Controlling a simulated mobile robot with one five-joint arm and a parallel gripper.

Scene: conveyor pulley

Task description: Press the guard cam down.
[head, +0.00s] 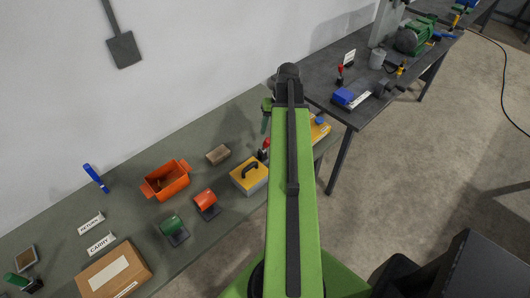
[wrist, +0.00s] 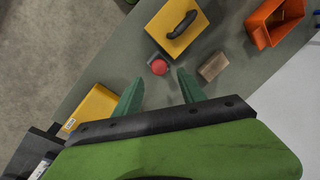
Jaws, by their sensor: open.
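A small red-topped part on a dark base, which may be the guard cam (head: 264,148), stands on the green-grey bench beside a yellow cover with a black handle (head: 248,176). In the wrist view its round red top (wrist: 159,67) shows just beyond my fingertips, roughly between them, with the yellow cover (wrist: 172,28) behind it. My gripper (wrist: 158,84) is open with nothing between its green fingers. In the head view my arm hides most of the gripper and part of the bench around it. I cannot tell the height of the fingers above the red top.
A brown block (head: 218,154) and an orange bin (head: 166,180) lie on the bench to the left. A yellow box (wrist: 92,108) sits near my left finger in the wrist view. A dark table (head: 320,84) with another red-topped part (head: 341,70) stands at the right.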

